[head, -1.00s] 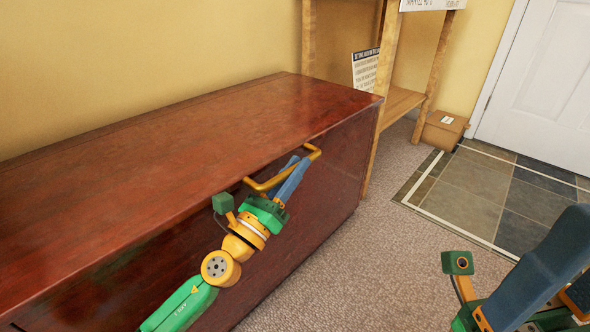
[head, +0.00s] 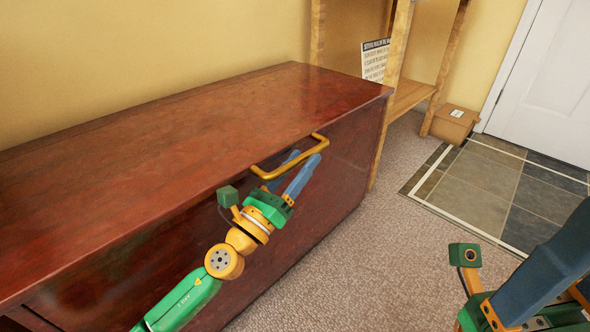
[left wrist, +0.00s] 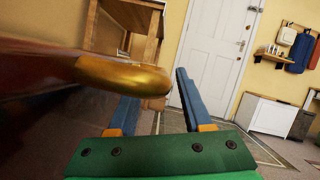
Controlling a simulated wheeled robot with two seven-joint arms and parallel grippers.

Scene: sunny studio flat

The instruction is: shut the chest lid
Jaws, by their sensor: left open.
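The chest (head: 345,185) is dark reddish brown and stands along the yellow wall. Its lid (head: 190,130) lies flat or nearly flat across the top; I cannot tell whether a thin gap remains at the front. A brass bar handle (head: 290,157) sits at the lid's front edge and looms close in the left wrist view (left wrist: 120,73). My left gripper (head: 302,166) is open and empty, its blue fingers just below the handle at the chest's front. Whether they touch it is unclear. My right gripper (head: 565,240) is partly cut off at the lower right.
A wooden shelf unit (head: 400,95) stands just beyond the chest's right end. A cardboard box (head: 453,124) sits by the white door (head: 550,85). Carpet (head: 350,270) in front of the chest is clear.

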